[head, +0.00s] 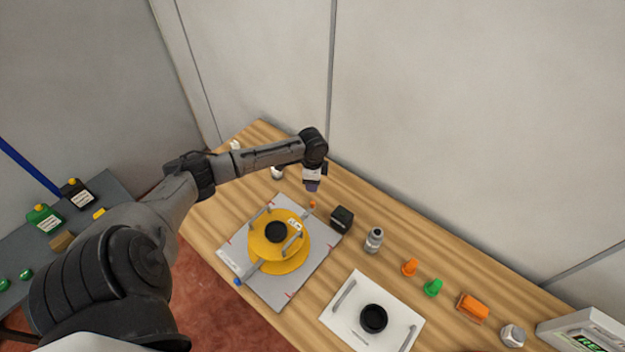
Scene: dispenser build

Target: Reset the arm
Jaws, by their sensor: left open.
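My left arm (250,160) reaches in from the left over the wooden table. Its gripper (312,187) points down at the far side of the table, above and behind the yellow round dispenser body (265,258). The gripper is small in the picture and looks empty; its fingertips are hard to make out. The yellow body sits on a grey base plate (283,297) and has a black round cap (276,232) on top. My right gripper is not in view.
A black block (342,219) and a grey bottle (374,240) stand right of the plate. Farther right are a white plate with a black knob (374,318), orange (410,268) and green (433,288) pieces and an orange block (473,307). A wall runs behind.

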